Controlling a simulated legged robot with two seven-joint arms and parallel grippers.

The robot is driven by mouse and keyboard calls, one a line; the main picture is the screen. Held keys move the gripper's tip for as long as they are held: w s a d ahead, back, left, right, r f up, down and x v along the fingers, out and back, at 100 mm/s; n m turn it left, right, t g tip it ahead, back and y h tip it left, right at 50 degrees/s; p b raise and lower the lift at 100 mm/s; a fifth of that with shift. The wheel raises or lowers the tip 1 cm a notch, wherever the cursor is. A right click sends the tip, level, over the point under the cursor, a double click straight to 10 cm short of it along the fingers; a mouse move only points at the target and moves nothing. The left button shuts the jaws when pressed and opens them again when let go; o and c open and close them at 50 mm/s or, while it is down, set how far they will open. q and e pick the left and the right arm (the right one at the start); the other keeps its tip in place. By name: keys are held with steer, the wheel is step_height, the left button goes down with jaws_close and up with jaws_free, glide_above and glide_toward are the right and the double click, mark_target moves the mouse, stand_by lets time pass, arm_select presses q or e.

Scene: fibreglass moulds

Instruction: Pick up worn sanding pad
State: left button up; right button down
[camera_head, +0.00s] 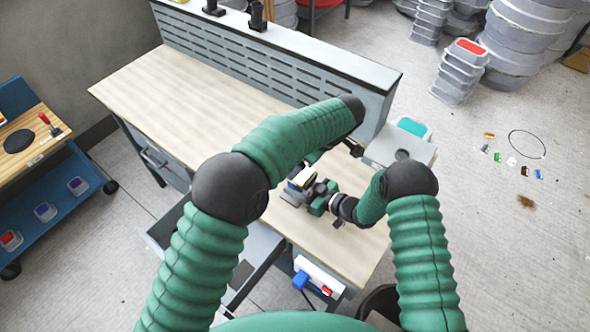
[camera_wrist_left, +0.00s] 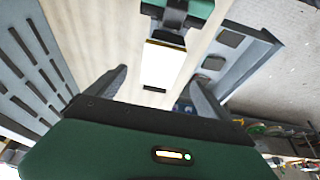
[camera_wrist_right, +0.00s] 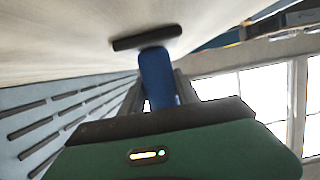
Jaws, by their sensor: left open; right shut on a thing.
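My right gripper (camera_head: 315,190) is shut on the blue handle (camera_wrist_right: 158,78) of a hand-held block, low over the wooden bench top. A dark flat plate (camera_wrist_right: 147,38) crosses the handle's far end in the right wrist view. The left wrist view shows a pale face with a yellow edge (camera_wrist_left: 163,64), perhaps the worn sanding pad; I cannot tell for certain. My left gripper (camera_wrist_left: 160,80) is open, with its fingers apart on either side of that face. In the head view it is mostly hidden by its arm.
The bench top (camera_head: 165,85) is clear on the left, with a slotted grey panel (camera_head: 270,55) along its back. A grey box (camera_head: 420,150) stands at the bench's right end, near my right arm. An open drawer (camera_head: 255,245) juts out in front. A blue trolley (camera_head: 60,200) stands left.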

arm_select(q)
steer(key=x, duration=0.5)
steer(key=shift+f, duration=0.3)
arm_select(e)
steer(key=shift+f, duration=0.1)
arm_select(q)
steer(key=c, duration=1.4)
steer(key=shift+r, duration=0.15)
arm_select(e)
steer(key=shift+s, duration=0.1)
arm_select(q)
step_height(320, 180, up, 10)
steer(key=shift+f, duration=0.1)
arm_select(e)
steer(key=c, duration=0.8)
jaws_free()
